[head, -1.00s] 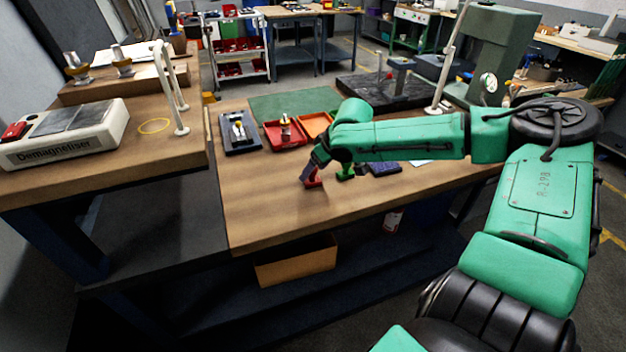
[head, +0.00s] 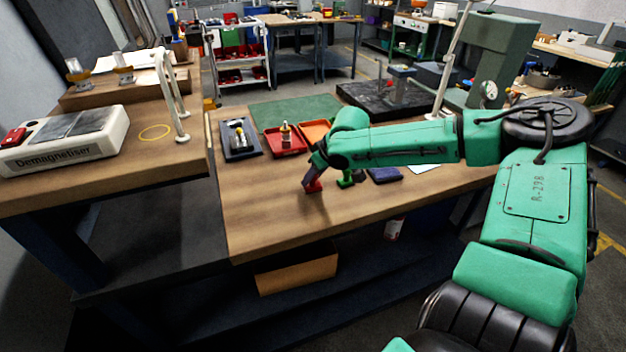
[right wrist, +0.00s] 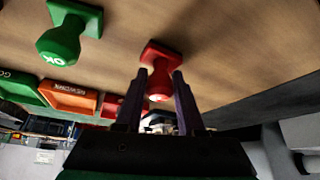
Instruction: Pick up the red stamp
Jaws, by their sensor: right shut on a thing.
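The red stamp (head: 313,187) is at the front part of the wooden bench in the head view. In the right wrist view the red stamp (right wrist: 160,55) has its round handle between the two fingers, its square base pointing away. My right gripper (right wrist: 160,76) is shut on that handle. In the head view my right gripper (head: 311,175) comes down onto the stamp from above. I cannot tell whether the base is touching the bench or just clear of it. My left gripper is not in view.
A green stamp (head: 345,180) stands close to the right of the red one, and a dark blue pad (head: 384,175) lies beyond it. Red (head: 285,148) and orange (head: 314,132) trays and a black tray (head: 240,153) are behind. The bench front (head: 270,215) is clear.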

